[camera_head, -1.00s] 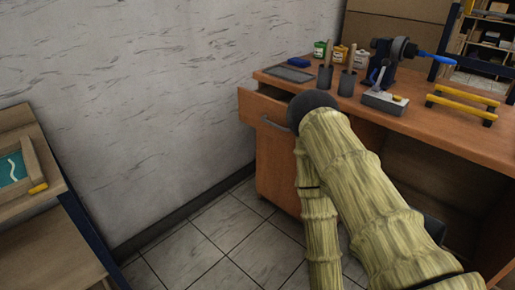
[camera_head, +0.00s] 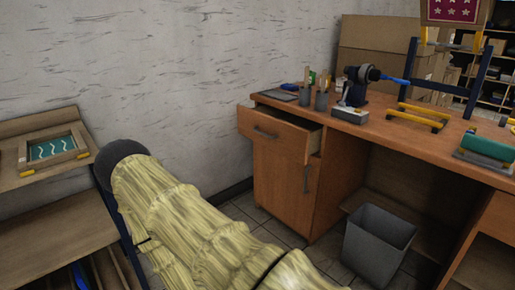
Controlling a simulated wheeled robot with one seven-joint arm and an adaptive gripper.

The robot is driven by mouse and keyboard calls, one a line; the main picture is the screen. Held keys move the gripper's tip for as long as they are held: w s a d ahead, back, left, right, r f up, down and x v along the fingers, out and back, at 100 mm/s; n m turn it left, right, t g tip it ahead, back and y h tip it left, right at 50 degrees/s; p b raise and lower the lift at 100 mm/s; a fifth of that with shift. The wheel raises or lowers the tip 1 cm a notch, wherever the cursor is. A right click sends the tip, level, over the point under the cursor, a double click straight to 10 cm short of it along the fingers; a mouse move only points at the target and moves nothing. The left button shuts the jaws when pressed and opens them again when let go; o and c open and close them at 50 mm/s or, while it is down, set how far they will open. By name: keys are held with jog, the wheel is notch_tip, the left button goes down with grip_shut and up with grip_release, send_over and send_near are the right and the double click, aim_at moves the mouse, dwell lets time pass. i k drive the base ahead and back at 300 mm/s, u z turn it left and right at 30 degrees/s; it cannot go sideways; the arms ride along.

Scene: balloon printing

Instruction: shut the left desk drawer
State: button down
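The left desk drawer (camera_head: 273,133) is at the top left of the wooden desk (camera_head: 420,137). It is pulled partly out, and its open inside shows behind the front panel. A metal handle is on its front. My arm, with a bamboo-like surface and a dark rounded joint, fills the lower left of the head view, to the left of the drawer and apart from it in the picture. My gripper is not in view.
A cupboard door (camera_head: 277,185) is below the drawer. A grey bin (camera_head: 378,238) stands under the desk. A wooden shelf unit (camera_head: 50,235) with a framed screen (camera_head: 52,150) is at the left. Cardboard boxes (camera_head: 378,48) stand behind the desk.

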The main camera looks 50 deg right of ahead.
aim_at(295, 137)
jog(key=u, duration=0.2)
jog(key=i, duration=0.85)
jog(key=z, duration=0.5)
jog(key=i, duration=0.75)
jog(key=z, duration=0.85)
